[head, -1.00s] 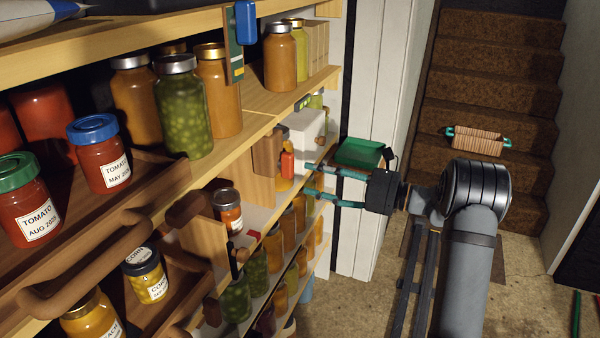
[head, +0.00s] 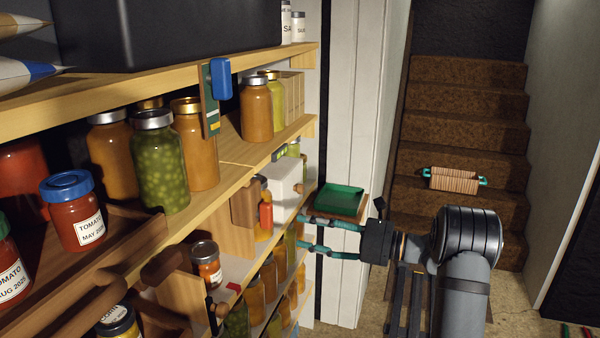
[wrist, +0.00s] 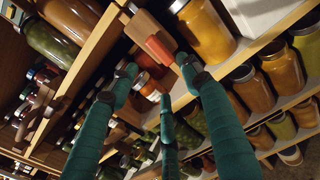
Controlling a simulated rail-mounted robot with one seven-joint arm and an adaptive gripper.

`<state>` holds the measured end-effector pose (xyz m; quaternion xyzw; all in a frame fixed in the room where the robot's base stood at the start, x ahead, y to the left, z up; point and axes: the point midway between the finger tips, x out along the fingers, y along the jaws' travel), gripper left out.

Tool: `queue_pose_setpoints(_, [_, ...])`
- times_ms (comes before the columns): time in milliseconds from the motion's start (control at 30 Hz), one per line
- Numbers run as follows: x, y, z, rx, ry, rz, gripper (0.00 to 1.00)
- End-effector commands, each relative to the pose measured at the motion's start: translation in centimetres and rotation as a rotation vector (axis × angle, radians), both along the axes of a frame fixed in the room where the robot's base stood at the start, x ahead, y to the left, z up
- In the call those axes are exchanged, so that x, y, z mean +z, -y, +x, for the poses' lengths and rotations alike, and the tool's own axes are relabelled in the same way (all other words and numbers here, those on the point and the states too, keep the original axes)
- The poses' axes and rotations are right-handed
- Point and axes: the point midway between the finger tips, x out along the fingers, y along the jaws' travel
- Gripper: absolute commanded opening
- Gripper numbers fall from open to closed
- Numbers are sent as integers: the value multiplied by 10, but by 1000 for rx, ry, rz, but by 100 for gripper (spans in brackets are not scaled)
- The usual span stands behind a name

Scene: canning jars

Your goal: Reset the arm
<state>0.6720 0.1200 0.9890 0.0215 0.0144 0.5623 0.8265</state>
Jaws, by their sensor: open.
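My gripper (head: 302,231) is at the right of the shelving in the head view, with its teal-wrapped fingers pointing left toward the middle shelf. The fingers are spread apart with nothing between them. In the wrist view my gripper (wrist: 150,88) also shows its teal fingers apart and empty, with jars on the shelves beyond them. Part of my arm (head: 465,250) shows at the lower right of the head view.
A white box (head: 287,183) and a jar with an orange-red label (head: 265,215) stand near the fingers. A green tray (head: 340,199) lies behind them. Tomato jars (head: 72,212) stand at left.

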Motion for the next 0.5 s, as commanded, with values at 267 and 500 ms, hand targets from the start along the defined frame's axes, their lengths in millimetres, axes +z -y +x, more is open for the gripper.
queue_pose_setpoints(267, [0,-53,19,6,1,0,48])
queue_pose_setpoints(500, [0,-86,33,3,2,-1,48])
